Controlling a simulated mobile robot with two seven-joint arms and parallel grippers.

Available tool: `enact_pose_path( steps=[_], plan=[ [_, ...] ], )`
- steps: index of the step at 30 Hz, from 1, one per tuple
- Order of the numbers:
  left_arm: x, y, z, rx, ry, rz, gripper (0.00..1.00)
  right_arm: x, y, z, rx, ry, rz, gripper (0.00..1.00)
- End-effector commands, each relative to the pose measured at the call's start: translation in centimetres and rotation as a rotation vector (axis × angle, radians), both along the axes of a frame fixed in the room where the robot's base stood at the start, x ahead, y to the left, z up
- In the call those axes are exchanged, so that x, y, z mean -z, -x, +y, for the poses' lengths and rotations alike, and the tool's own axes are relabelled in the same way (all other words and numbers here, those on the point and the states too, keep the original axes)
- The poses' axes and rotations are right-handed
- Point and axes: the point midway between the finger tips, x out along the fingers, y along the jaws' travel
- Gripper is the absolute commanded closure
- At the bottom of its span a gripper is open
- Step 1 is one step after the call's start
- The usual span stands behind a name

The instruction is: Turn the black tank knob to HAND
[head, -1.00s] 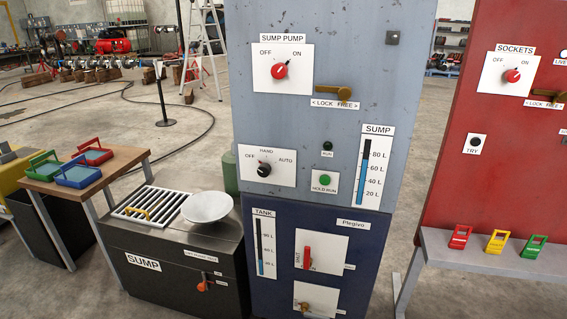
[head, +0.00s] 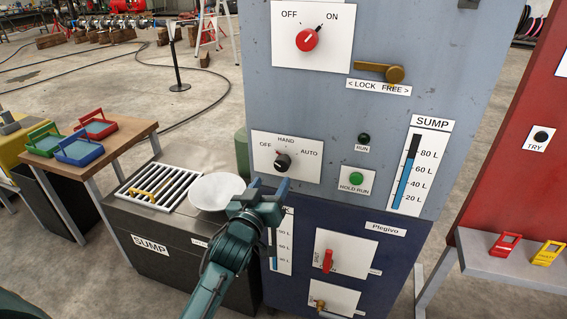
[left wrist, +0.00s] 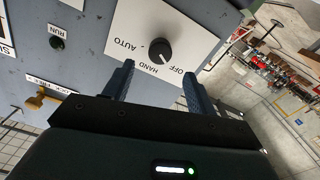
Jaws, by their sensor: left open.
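The black knob (head: 282,161) sits on a white plate (head: 262,143) marked OFF, HAND and AUTO on the grey cabinet. Its white mark points up-left, towards OFF. The knob also shows in the left wrist view (left wrist: 159,50), with the mark towards OFF. My left gripper (head: 268,187) is open and empty, just below the knob in the head view. In the left wrist view its two fingers (left wrist: 158,66) stand on either side of the HAND and OFF labels, apart from the knob. My right gripper is not in view.
A red knob (head: 307,40) and a brass lock lever (head: 392,73) sit above. A green HOLD RUN button (head: 356,179) is at the right. A red handle (head: 328,261) is on the blue panel below.

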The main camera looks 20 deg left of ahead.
Motion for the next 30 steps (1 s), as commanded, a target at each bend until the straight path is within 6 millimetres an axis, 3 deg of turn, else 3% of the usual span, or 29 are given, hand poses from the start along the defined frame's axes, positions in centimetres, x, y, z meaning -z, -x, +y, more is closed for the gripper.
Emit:
enact_pose_path(
  steps=[6,12,26,30],
  plan=[
    [-0.1,-4.8,-0.2,0.001,0.0,-0.001,0.43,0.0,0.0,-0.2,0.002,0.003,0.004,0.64],
    [0.0,-7.6,-0.3,0.0,0.0,0.0,0.43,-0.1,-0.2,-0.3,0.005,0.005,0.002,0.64],
    [0.0,-8.7,-0.3,0.0,0.0,0.001,0.43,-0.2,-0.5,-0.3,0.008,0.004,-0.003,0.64],
    [0.0,-8.7,-0.3,0.0,0.0,0.001,0.54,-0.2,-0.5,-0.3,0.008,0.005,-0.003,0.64]
  ],
)
